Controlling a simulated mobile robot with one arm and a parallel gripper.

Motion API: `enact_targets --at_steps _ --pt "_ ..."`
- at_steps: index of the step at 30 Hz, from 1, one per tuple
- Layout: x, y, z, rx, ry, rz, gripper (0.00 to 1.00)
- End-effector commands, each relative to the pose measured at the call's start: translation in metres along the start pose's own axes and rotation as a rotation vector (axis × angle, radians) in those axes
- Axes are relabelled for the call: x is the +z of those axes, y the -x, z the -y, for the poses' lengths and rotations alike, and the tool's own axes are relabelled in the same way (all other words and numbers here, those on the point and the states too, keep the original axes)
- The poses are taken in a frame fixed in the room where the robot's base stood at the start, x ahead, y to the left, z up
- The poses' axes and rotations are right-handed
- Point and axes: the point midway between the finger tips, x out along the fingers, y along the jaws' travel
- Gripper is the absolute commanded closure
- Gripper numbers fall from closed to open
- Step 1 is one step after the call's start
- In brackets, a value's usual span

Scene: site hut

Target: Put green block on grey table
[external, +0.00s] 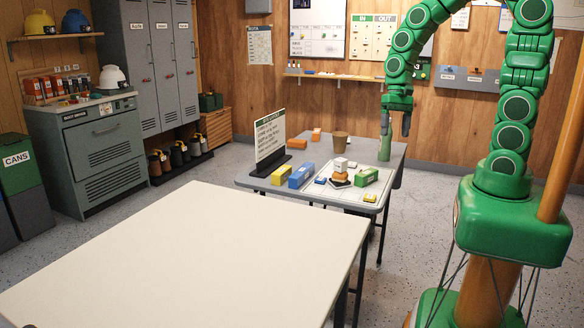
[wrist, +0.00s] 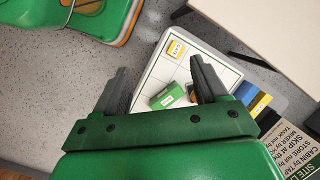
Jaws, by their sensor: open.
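The green block (external: 366,176), with a pale label on its side, lies on a white gridded sheet near the right side of the grey table (external: 396,152). My gripper (external: 396,128) is above the far right part of the grey table, apart from the block. In the wrist view my gripper (wrist: 160,68) has its two fingers wide apart with nothing held between them.
A small yellow block (external: 370,197) sits near the sheet's corner. A blue block (external: 301,175), a yellow block (external: 281,175), an orange-and-white stack (external: 340,172), a brown cup (external: 340,141) and an upright sign (external: 270,138) crowd the table. The cream table (external: 190,255) in front is bare.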

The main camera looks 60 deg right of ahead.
Motion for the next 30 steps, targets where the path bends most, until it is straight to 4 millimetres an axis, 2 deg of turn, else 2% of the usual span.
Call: enact_targets --at_steps 6,13,24,30 --pt "-0.048 -0.021 0.006 -0.06 -0.226 0.016 0.28" --pt "-0.097 -0.047 0.003 -0.119 -0.473 0.036 0.28" --pt "-0.175 -0.093 -0.021 -0.2 -0.877 0.067 0.28" --pt "-0.2 -0.108 -0.033 -0.227 -1.01 0.07 0.28"
